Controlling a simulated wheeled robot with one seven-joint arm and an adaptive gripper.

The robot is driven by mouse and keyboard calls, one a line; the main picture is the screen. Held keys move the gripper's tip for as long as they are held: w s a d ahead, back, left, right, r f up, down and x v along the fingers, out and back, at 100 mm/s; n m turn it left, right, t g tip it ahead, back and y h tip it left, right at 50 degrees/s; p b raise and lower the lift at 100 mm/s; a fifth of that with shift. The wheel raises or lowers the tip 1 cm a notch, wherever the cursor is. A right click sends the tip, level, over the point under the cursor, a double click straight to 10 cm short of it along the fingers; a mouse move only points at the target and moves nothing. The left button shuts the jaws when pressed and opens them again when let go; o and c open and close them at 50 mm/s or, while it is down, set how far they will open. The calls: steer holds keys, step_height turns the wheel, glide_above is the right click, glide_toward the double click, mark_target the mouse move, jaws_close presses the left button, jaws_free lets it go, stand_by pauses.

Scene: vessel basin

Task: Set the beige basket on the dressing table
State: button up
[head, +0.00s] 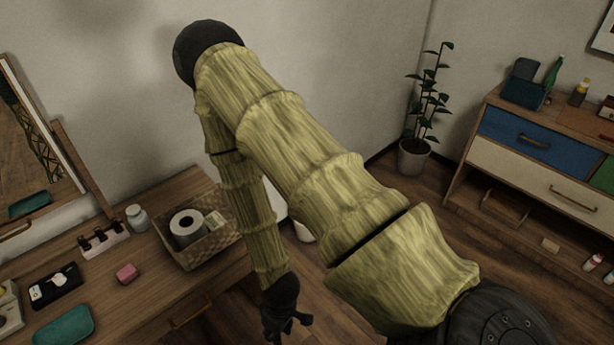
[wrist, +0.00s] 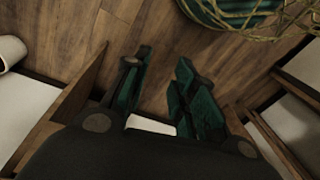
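The beige woven basket (head: 197,252) stands upright on the dressing table (head: 160,295), close to its right end. A white paper roll (head: 187,224) and a small pale packet (head: 214,221) are in it. My forearm passes in front of its right side and hides part of it. My gripper (head: 287,330) hangs to the right of the table and apart from the basket. In the wrist view my gripper (wrist: 158,88) has its green-padded fingers apart over the wooden floor, with nothing held. The basket cannot be made out in the wrist view.
On the table are a mirror (head: 45,150), a white jar (head: 138,218), a pink block (head: 127,273) and a teal case (head: 63,325). A potted plant (head: 414,160) and a drawer cabinet (head: 540,150) stand at the right. A green striped round container (wrist: 235,10) shows on the floor.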

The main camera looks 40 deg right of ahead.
steer(key=s+d+f+m, duration=0.1)
steer(key=s+m, duration=0.1)
steer(key=s, duration=0.2)
steer(key=s+d+f+m+h, duration=0.1)
steer(key=s, duration=0.3)
steer(key=shift+s+d+f+m, duration=0.25)
steer(key=shift+s+d+m, duration=0.05)
steer(key=shift+d+m, duration=0.1)
stand_by(0.5)
